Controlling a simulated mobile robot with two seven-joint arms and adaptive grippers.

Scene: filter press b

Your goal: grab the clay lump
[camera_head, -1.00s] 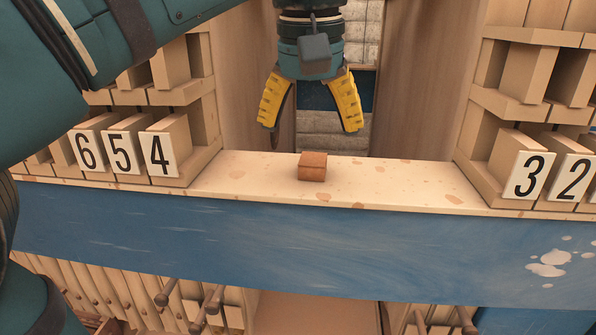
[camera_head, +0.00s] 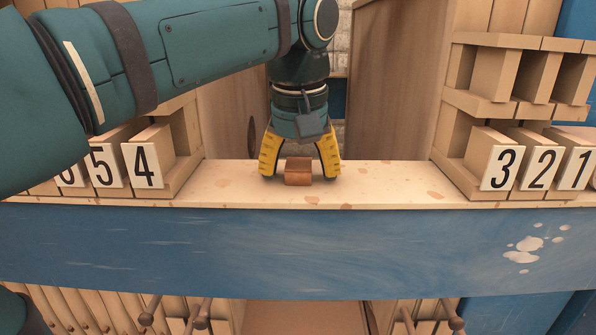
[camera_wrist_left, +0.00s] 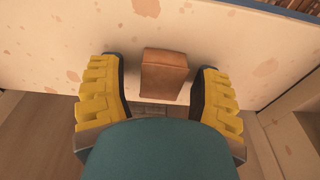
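The clay lump (camera_head: 298,171) is a small reddish-brown block on the pale shelf top (camera_head: 380,180), near the middle of the head view. My left gripper (camera_head: 300,170) is lowered to it from behind, with its yellow fingers open, one on each side of the lump. In the left wrist view the lump (camera_wrist_left: 164,75) lies between the fingertips of the left gripper (camera_wrist_left: 162,85), with a small gap on each side. The right gripper is not in view.
Wooden racks with numbered blocks flank the shelf: the block marked 4 (camera_head: 148,164) at left and the block marked 3 (camera_head: 502,166) at right. A blue board (camera_head: 300,250) runs along the front. Shelf space beside the lump is free.

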